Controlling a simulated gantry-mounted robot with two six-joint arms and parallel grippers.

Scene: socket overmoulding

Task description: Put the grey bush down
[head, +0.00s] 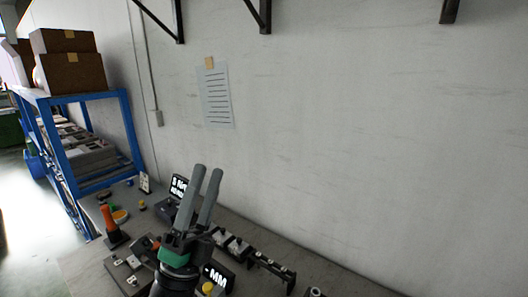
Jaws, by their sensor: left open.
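My left gripper (208,172) rises from the bottom of the head view, its two long grey fingers pointing up in front of the wall. The fingers are apart and I see nothing held between them. I cannot make out the grey bush for certain. A small grey round part (315,292) shows at the bottom edge, cut off by the frame, and I cannot tell whether it is the bush. My left gripper and wrist hide part of the bench behind them. My right gripper is not in view.
The grey bench (75,265) carries a dark fixture rail (272,265), an orange-and-black bottle-like item (110,228), a lit display (218,277) and several small parts. A blue shelf rack (127,120) with cardboard boxes (75,75) stands left. The wall closes off the back.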

